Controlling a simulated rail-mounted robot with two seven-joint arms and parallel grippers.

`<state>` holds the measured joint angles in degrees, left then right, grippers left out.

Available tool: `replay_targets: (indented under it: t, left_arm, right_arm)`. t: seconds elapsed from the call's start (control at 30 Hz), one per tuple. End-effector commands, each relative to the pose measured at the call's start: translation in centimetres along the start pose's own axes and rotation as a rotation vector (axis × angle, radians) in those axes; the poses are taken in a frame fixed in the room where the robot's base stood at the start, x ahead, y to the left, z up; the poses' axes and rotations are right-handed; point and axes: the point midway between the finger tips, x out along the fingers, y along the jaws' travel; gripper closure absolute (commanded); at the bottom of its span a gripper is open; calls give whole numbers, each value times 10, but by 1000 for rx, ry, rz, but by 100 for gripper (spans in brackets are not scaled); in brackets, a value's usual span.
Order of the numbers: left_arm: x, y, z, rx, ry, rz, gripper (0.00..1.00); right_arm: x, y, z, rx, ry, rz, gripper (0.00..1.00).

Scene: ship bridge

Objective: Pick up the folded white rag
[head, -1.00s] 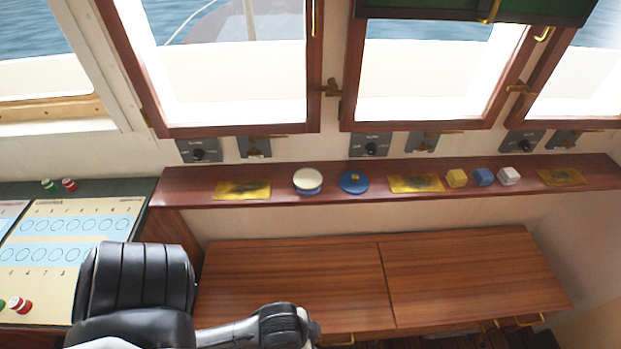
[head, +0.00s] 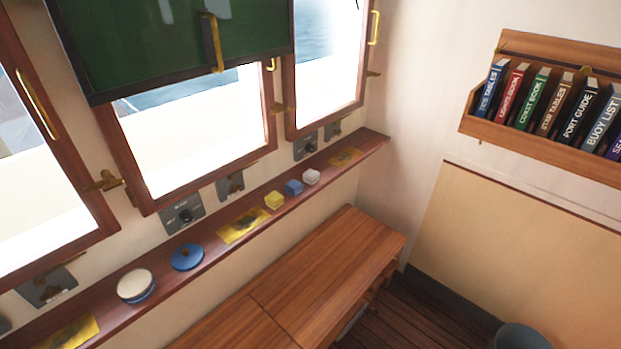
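A small white folded thing (head: 311,176), which looks like the folded white rag, lies on the narrow red-brown shelf (head: 222,247) under the windows. It is the right-hand one in a row with a blue one (head: 294,187) and a yellow one (head: 274,200) of like size. Small gaps separate the three. Nothing covers the white one. Neither of my grippers is in view.
A white-topped round tin (head: 136,285) and a blue round lidded thing (head: 187,257) stand further left on the shelf. A wooden cabinet (head: 325,262) is below. A bookshelf (head: 545,146) hangs on the right wall. A grey round thing (head: 522,337) is at the bottom right.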

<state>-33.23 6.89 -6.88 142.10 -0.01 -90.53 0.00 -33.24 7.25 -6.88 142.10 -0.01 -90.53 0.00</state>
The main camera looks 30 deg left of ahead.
Motion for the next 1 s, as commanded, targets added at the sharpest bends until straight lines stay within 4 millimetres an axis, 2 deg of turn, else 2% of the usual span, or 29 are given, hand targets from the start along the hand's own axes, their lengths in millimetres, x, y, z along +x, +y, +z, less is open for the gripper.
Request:
replay_targets:
  t: [0.23,0.63,1.0]
  left_arm:
    - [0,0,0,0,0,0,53]
    - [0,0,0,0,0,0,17]
    - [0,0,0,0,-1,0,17]
  right_arm:
    - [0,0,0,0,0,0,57]
    - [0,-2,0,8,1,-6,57]
    - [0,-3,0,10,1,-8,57]
